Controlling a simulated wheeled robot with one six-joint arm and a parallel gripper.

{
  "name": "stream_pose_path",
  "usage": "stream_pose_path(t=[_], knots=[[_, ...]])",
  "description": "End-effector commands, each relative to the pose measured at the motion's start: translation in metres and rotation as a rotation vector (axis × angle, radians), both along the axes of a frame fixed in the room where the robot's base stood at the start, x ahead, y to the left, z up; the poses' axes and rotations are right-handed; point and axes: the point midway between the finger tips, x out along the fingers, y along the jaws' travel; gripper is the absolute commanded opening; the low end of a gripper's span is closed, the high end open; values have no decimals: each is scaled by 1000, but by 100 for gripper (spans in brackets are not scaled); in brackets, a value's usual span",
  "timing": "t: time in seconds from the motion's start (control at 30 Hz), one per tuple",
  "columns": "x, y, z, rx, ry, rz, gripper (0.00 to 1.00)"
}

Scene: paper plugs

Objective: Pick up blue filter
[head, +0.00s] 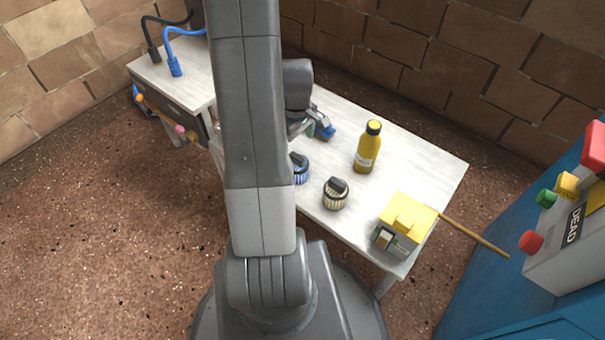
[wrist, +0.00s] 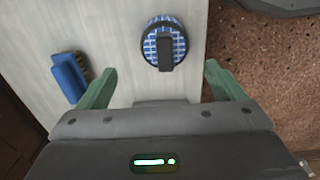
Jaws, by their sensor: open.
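The blue filter (wrist: 154,46) is a round, blue-and-white ribbed cap with a black bar handle across its top. It stands on the white table in the wrist view, just beyond my gripper (wrist: 160,68) and roughly centred between its fingers. My gripper's two green fingers are spread wide and nothing is held between them. In the head view the blue filter (head: 301,173) shows just right of my arm, which hides its left part.
A cream filter (head: 335,195), yellow bottle (head: 367,150) and yellow-topped box (head: 405,222) stand on the table (head: 430,165). A blue brush (wrist: 68,78) lies left of the blue filter in the wrist view. The table edge runs close on the filter's right there.

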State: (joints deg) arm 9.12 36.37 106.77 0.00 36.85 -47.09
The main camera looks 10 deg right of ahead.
Motion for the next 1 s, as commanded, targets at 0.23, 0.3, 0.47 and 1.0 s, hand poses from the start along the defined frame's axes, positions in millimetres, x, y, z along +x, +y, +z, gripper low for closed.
stream_pose_path(t=[0.23,0.3,0.47,1.0], knots=[[-1,0,-47,0,3,0,89],[-1,0,-51,0,1,0,89],[-1,1,-57,0,1,0,89],[-6,4,-104,0,0,0,89]])
